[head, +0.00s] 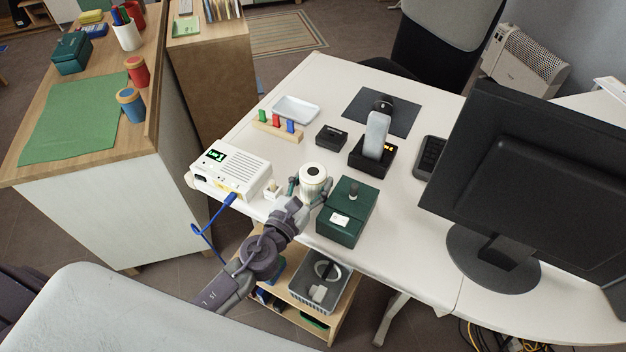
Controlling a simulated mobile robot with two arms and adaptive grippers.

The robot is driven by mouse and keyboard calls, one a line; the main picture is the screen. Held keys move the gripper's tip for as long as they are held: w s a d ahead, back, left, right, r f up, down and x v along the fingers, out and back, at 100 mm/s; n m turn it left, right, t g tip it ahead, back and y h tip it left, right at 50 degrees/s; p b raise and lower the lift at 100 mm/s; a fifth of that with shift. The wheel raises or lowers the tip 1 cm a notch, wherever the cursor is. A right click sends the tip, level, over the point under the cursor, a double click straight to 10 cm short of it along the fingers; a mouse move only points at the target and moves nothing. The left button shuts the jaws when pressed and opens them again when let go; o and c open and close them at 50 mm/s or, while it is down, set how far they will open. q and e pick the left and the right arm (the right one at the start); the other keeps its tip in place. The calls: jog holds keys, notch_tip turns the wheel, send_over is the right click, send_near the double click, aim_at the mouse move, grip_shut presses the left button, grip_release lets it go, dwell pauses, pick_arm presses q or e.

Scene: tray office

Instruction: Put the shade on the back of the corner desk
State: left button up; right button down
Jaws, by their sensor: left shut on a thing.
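The shade (314,172) is a small white, round piece with a dark spot in the middle of its top. My left gripper (307,190) is shut around it, one finger on each side. The shade is upright, over the near edge of the white corner desk (400,236), between a white box and a dark green box. I cannot tell whether its base touches the desk top. My right gripper is not in view.
The white box (232,170) with a blue cable is left of the shade; the green box (346,212) is close on its right. Behind are a peg rack (277,131), white tray (296,110), black box (331,137) and phone on a dock (370,155). A monitor (530,180) stands right.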

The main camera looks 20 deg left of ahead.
aim_at(304, 191)
pick_arm(q)
jog(key=shift+f, duration=0.2)
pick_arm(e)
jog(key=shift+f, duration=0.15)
pick_arm(q)
jog(key=o, duration=1.3)
jog(key=shift+a, duration=0.1)
jog(key=shift+f, duration=0.1)
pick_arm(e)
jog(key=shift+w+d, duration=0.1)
pick_arm(q)
jog(key=shift+s, duration=0.1)
jog(key=s, duration=0.2)
jog(key=s+a, duration=0.1)
jog(key=s, duration=0.1)
jog(key=s+a, duration=0.1)
jog(key=s, duration=0.2)
jog(key=shift+s+a, duration=0.1)
jog(key=shift+s, duration=0.25)
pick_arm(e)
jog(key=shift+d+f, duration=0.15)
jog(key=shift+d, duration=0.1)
